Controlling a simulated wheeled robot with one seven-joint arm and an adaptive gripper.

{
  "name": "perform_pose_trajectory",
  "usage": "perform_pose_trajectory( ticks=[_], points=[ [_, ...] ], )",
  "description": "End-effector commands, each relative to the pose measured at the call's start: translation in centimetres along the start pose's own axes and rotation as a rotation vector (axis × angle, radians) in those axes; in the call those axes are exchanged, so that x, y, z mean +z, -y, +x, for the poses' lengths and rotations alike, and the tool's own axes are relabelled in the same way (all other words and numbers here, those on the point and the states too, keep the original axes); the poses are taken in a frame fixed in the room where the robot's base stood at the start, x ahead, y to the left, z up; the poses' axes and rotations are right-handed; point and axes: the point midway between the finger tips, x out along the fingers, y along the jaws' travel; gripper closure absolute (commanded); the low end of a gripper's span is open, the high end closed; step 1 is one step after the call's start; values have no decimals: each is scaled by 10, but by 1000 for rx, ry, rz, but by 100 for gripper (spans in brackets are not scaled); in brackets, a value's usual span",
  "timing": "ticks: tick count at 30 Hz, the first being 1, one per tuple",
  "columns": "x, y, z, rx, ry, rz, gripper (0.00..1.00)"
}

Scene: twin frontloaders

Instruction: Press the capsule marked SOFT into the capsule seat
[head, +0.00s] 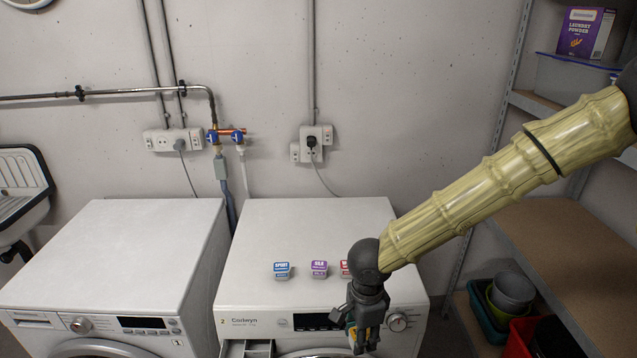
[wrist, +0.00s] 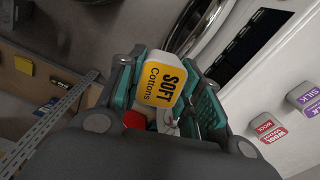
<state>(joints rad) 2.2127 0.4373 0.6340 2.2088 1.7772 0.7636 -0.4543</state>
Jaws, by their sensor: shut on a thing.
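The capsule marked SOFT (wrist: 164,82) is white with a yellow label that also reads Cottons. My gripper (wrist: 168,98) is shut on it, with teal finger pads on either side; its label faces the wrist camera. In the head view my gripper (head: 364,338) hangs in front of the right washing machine (head: 290,225), below its top edge, near the control panel. There the capsule is mostly hidden by my fingers. An open drawer (head: 246,348) shows at the machine's front left. I cannot make out the capsule seat in either view.
On top of the right machine stand a blue capsule (head: 282,270), a purple SILK capsule (head: 319,268) and a red WOOL capsule (head: 345,268), partly behind my arm. A second washing machine (head: 130,250) stands at left. Shelves (head: 575,240) with bowls and a box are at right.

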Motion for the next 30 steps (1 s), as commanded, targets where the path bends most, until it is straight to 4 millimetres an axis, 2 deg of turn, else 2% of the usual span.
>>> perform_pose_trajectory(
  ticks=[8, 30],
  points=[
    [-14, 5, 17, 0, 2, -234, 84],
    [-74, 12, 77, 0, -1, -1070, 84]
  ],
)
